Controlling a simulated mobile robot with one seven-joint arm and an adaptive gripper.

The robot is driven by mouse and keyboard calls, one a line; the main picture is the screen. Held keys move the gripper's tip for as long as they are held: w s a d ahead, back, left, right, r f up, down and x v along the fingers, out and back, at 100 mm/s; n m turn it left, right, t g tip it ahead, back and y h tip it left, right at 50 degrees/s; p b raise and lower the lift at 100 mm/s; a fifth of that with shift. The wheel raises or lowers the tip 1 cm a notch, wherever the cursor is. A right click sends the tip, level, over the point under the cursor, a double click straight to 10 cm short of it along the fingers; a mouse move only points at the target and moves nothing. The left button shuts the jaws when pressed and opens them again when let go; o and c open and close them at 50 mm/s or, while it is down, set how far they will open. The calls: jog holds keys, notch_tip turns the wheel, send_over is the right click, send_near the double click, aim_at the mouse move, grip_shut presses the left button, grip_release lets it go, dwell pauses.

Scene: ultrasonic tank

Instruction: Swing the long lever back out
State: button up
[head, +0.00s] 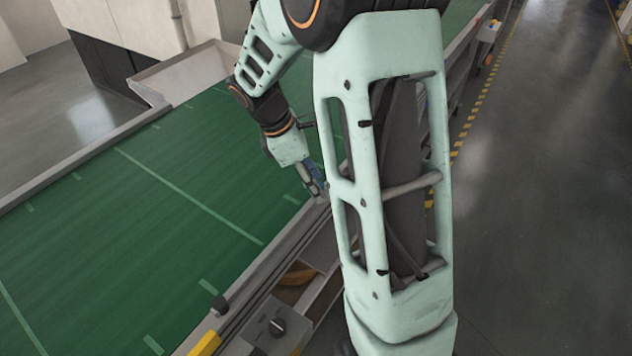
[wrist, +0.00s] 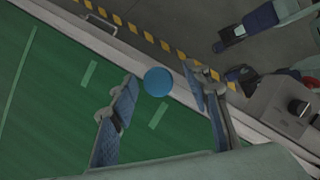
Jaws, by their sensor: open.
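My gripper (head: 317,190) is over the near rail of the green belt, partly behind my own arm in the head view. In the wrist view my gripper (wrist: 160,77) has its two blue-padded fingers wide apart and holds nothing. A round blue disc or knob (wrist: 158,81) shows between the fingertips, apart from both, against the belt's edge rail. I cannot tell whether it is the end of the long lever. No long lever shaft can be made out in either view; my arm hides part of the rail in the head view.
The green belt (head: 120,220) has a raised metal rail (head: 262,275) along its near side. A control box with a black dial (head: 277,326), a black knob (head: 220,303) and a yellow block (head: 205,343) sit near the bottom. Open floor (head: 535,200) lies right.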

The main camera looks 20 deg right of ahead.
jog(key=s+v, duration=0.1)
jog(key=v, duration=1)
jog(key=shift+w+r, duration=0.2)
jog(key=shift+w, duration=0.3)
jog(key=shift+a, duration=0.1)
